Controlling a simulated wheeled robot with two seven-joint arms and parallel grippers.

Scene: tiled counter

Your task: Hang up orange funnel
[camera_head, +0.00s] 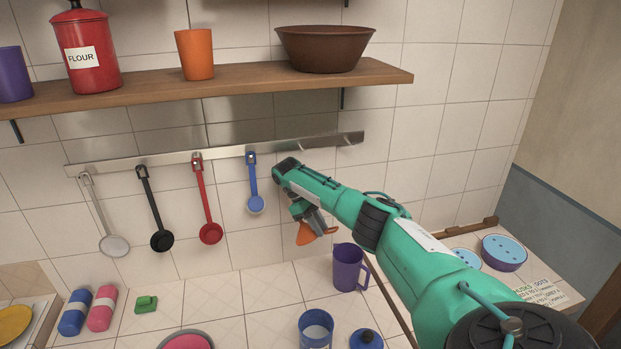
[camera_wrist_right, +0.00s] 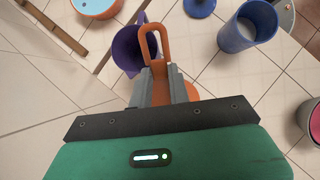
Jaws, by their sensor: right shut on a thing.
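The orange funnel (camera_head: 305,234) hangs in the air in front of the wall, below the steel rail (camera_head: 222,151) and right of the blue ladle (camera_head: 255,190). My right gripper (camera_head: 312,214) is shut on it; the arm and fingers hide much of it in the head view. In the right wrist view the funnel's looped handle (camera_wrist_right: 149,40) sticks out beyond the gripper fingers (camera_wrist_right: 160,80), and part of its cone shows beside them. The rail's right end has bare hooks. My left gripper is not in view.
Black (camera_head: 155,210) and red (camera_head: 207,205) ladles and a pale strainer (camera_head: 105,215) hang further left. A wooden shelf (camera_head: 230,88) above holds a flour tin, cups and a brown bowl (camera_head: 325,48). A purple jug (camera_head: 348,268) and blue cup (camera_head: 316,328) stand below.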

